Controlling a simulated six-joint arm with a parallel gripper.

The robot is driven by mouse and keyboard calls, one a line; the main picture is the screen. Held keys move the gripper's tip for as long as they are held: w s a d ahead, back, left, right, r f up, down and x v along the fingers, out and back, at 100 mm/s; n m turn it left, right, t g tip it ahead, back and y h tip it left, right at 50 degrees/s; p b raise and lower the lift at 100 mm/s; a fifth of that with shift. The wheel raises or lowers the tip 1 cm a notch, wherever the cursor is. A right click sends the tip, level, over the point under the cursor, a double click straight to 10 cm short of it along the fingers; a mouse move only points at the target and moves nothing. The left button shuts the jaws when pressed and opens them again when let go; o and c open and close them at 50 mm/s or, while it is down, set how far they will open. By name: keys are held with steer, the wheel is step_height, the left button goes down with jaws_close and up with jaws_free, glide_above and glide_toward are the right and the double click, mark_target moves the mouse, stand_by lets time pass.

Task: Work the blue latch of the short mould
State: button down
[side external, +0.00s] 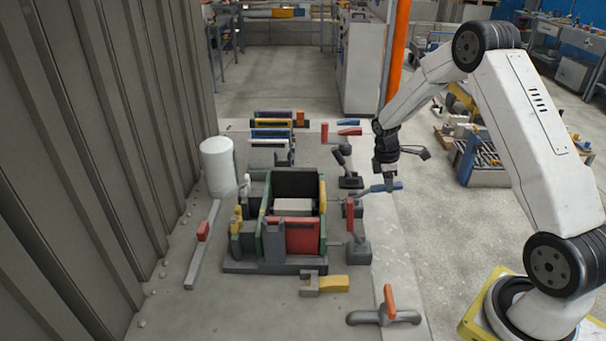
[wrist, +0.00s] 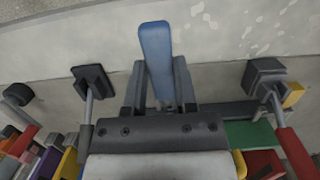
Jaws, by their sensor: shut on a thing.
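The blue latch handle (side external: 384,187) is a flat blue bar to the right of the mould (side external: 324,215). It points right, away from the mould. My gripper (side external: 390,184) hangs down over it from the wrist. In the wrist view my gripper (wrist: 160,78) has one finger on each side of the blue latch handle (wrist: 156,50), shut on its narrower part. The handle's rounded end sticks out beyond the fingers. The latch's base is mostly hidden behind the gripper body in the wrist view. The mould is an open box with dark, green and red walls and a pale block inside.
A red-handled latch (side external: 350,215) stands just in front, and a black lever (side external: 346,165) just behind. An orange-handled tool (side external: 389,300) lies at the front right. A white cylinder (side external: 218,165) stands left of the mould. Coloured panels (side external: 271,134) stand behind. The bench strip to the right is clear.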

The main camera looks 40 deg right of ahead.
mark_target(372, 187)
steer(key=shift+w+a+r+g+h, duration=0.35)
steer(key=shift+r+g+h, duration=0.1)
steer(key=shift+r+h, duration=0.1)
steer(key=shift+w+a+r+g+h, duration=0.3)
steer(key=shift+w+r+g+h, duration=0.05)
steer(key=shift+r+g+h, duration=0.15)
steer(key=shift+w+a+r+g+h, duration=0.8)
steer(key=shift+w+a+g+h, duration=0.1)
steer(key=shift+g+h, duration=0.2)
steer(key=shift+w+a+r+g+h, duration=0.25)
steer(key=shift+w+a+g+h, duration=0.25)
steer(key=shift+g+h, duration=0.1)
steer(key=shift+w+a+r+g+h, duration=0.2)
steer(key=shift+w+a+g+h, duration=0.25)
steer(key=shift+a+g, duration=0.1)
steer(key=shift+w+a+r+g+h, duration=0.1)
steer(key=shift+w+a+g+h, duration=1)
steer(key=shift+g+h, duration=0.1)
steer(key=shift+c, duration=2)
jaws_free()
